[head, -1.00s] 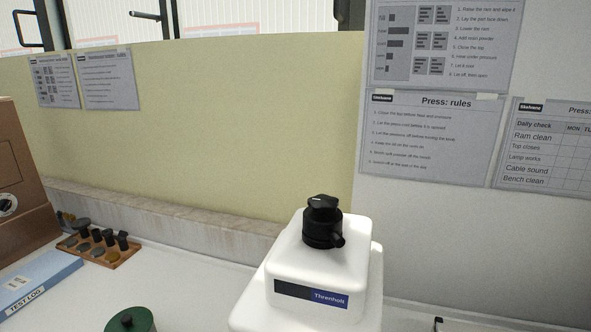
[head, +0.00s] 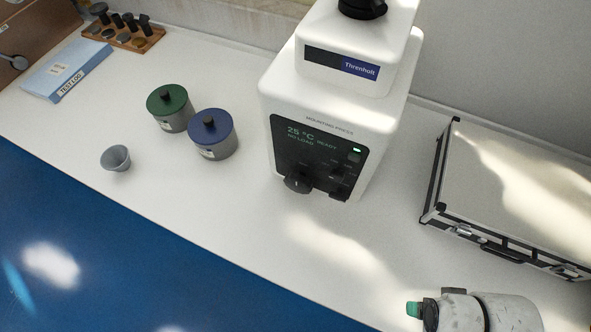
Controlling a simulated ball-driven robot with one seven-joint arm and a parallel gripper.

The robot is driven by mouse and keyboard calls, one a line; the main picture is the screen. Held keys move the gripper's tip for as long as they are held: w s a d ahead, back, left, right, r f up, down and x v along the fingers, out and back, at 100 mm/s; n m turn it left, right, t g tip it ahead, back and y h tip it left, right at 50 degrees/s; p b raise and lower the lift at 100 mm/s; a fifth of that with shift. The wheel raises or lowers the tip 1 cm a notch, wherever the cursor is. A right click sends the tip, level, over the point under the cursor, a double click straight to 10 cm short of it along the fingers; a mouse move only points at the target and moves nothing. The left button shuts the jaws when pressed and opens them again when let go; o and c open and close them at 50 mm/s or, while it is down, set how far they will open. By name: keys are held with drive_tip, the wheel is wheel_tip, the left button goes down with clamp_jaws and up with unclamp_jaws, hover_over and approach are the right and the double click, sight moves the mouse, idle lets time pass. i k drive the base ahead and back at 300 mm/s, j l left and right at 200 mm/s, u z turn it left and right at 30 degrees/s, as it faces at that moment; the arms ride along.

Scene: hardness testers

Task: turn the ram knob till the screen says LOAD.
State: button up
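The white Threnholt mounting press (head: 285,85) stands upright on the bench. Its dark front panel carries a lit screen (head: 309,137) reading 25 °C, READY and NO LOAD. A round black knob (head: 298,184) sticks out at the panel's lower left; I take it for the ram knob, though no label on it is readable. A black top fitting (head: 361,6) is cut by the frame edge. My gripper (head: 414,310), dark with a teal tip, shows at the bottom right, in front of and right of the press, apart from the knob. Its finger opening is not clear.
A green-lidded pot (head: 170,117), a blue-lidded pot (head: 217,146) and a small grey cup (head: 116,161) stand left of the press. A metal-edged case (head: 520,185) lies to its right. The bench directly before the press is clear.

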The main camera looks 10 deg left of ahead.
sight(298, 183)
drive_tip(key=k+l+u, duration=0.1)
drive_tip(key=u, duration=0.25)
drive_tip(key=k+u, duration=0.15)
drive_tip(key=u, duration=0.25)
drive_tip(key=k+u, duration=0.15)
drive_tip(key=u, duration=0.2)
